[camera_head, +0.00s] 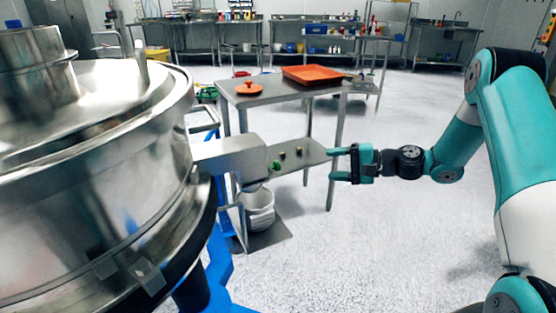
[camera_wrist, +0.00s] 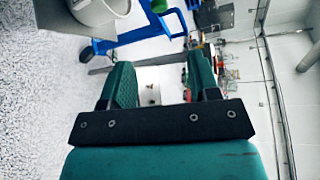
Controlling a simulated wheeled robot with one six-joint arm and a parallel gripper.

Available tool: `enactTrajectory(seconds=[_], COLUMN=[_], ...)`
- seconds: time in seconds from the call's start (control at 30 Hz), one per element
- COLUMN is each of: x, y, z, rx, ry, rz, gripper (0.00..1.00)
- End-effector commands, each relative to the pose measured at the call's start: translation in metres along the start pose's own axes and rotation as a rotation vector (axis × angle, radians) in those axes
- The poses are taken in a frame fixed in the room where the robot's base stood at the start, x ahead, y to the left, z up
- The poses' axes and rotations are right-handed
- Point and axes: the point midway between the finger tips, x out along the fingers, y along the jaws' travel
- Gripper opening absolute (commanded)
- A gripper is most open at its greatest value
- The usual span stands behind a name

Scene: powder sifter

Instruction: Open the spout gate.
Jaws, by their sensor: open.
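The large steel sifter (camera_head: 90,150) fills the left of the head view. Its box-shaped spout (camera_head: 228,160) points right. A flat grey gate plate (camera_head: 310,153) with small knobs sticks out from the spout's end. My gripper (camera_head: 332,164) is open at the plate's outer end, with its fingertips near that edge. In the wrist view, the pale plate (camera_wrist: 150,78) shows in the gap between the two teal fingers of my gripper (camera_wrist: 160,68). Contact with the fingers cannot be told.
A white bucket (camera_head: 257,212) stands below the spout, near the sifter's blue frame (camera_head: 218,262). Behind is a steel table (camera_head: 262,97) with an orange tray (camera_head: 313,74) and an orange lidlike piece (camera_head: 249,88).

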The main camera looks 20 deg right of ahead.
Motion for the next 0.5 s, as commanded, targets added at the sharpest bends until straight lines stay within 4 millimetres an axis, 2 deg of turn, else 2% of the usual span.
enactTrajectory(seconds=[0.5], x=[0.116], y=[0.001], z=[0.003], rx=[-0.005], ry=[-0.007], rz=[0.004], gripper=[0.56])
